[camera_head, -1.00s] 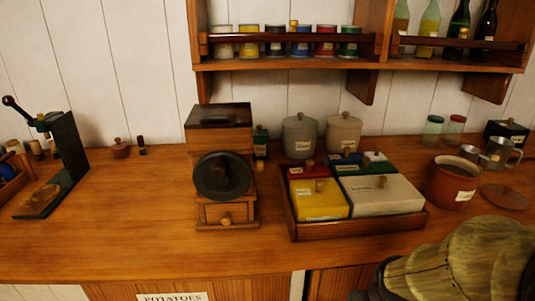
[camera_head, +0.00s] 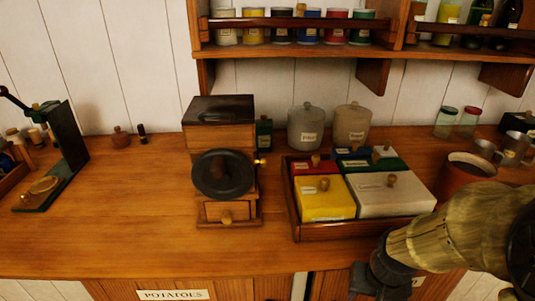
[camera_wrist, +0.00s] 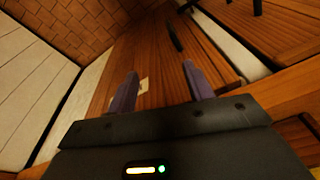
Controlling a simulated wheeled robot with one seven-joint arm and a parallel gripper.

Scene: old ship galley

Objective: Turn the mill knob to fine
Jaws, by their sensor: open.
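The mill (camera_head: 219,135) is a wooden box with a dark top, standing on the counter left of centre in the head view. A round black wheel (camera_head: 223,174) is on its front, above a small drawer with a light knob (camera_head: 226,216). A small brass-coloured knob (camera_head: 261,161) sticks out at its right side; its setting marks are too small to read. My gripper (camera_wrist: 161,88) is open and empty in the wrist view, its two fingers apart. In the head view it is low at the right, in front of the counter, well away from the mill.
A wooden tray (camera_head: 347,230) of coloured lidded boxes stands right of the mill. Grey canisters (camera_head: 306,128) and a dark green bottle (camera_head: 264,134) stand behind. A lever device (camera_head: 64,150) is at far left. The counter between it and the mill is mostly clear.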

